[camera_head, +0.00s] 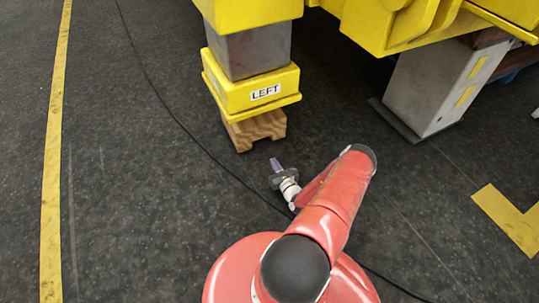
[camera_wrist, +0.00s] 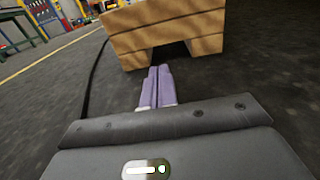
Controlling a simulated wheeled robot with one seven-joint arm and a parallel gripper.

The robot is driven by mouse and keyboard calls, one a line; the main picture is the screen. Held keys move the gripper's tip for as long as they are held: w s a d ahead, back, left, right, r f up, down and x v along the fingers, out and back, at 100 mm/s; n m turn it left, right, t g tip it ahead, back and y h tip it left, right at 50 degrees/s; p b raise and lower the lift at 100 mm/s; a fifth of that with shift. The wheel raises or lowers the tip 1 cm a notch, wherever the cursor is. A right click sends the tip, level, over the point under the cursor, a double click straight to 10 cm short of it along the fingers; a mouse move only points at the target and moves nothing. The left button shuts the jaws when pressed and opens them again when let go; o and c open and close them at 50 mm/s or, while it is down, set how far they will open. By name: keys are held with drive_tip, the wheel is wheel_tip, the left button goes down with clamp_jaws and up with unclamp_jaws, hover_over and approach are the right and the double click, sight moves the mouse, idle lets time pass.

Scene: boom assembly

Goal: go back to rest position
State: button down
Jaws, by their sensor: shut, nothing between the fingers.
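My gripper (camera_head: 276,163) is low over the dark floor at the end of my red arm. In the wrist view its two purple fingers (camera_wrist: 159,72) lie together with nothing between them. The fingertips point at the notch in the lower side of a wooden block (camera_wrist: 168,30). In the head view the wooden block (camera_head: 254,130) stands on the floor under the yellow foot labelled LEFT (camera_head: 252,88), a little beyond the fingertips. The wrist view does not clearly show whether the fingertips touch the block.
Yellow boom structure (camera_head: 400,22) hangs across the top. A grey support post (camera_head: 432,88) stands on a dark plate at right. A black cable (camera_head: 180,118) runs over the floor. A yellow floor line (camera_head: 52,150) lies at left.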

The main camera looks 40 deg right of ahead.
drive_tip(key=shift+v, duration=0.8)
drive_tip(key=w+a+r+n+g+y+p, duration=0.1)
drive_tip(key=w+a+r+n+y, duration=0.2)
drive_tip(key=a+r+n+y, duration=0.35)
drive_tip(key=w+a+r+n+g+y+p, duration=0.1)
drive_tip(key=w+a+r+n+g+y, duration=0.2)
drive_tip(key=r, duration=0.7)
drive_tip(key=w+a+r+n+y+p, duration=0.15)
drive_tip(key=a+r+n+y, duration=0.25)
drive_tip(key=r+n+y, duration=0.4)
drive_tip(key=s+a+r+n+g, duration=0.1)
drive_tip(key=a+r+n+g, duration=0.55)
drive_tip(key=a+r, duration=0.35)
drive_tip(key=s+a+r+n+g+h+p, duration=0.2)
drive_tip(key=s+a+r+n+g+h, duration=0.15)
drive_tip(key=s+r, duration=0.35)
drive_tip(key=s+a+r+n+g+h+p, duration=0.1)
drive_tip(key=s+a+r+n+g+h, duration=0.15)
drive_tip(key=s+a+r+n, duration=0.45)
drive_tip(key=s+d+r+n+t+h+p, duration=0.2)
drive_tip(key=s+r+h, duration=0.5)
drive_tip(key=s+r, duration=0.4)
wheel_tip(320, 180, up, 2)
drive_tip(key=n+t+p, duration=0.1)
drive_tip(key=n+t, duration=0.1)
drive_tip(key=shift+s+d+r+t, duration=0.2)
drive_tip(key=shift+r+t, duration=0.05)
drive_tip(key=shift+t, duration=0.1)
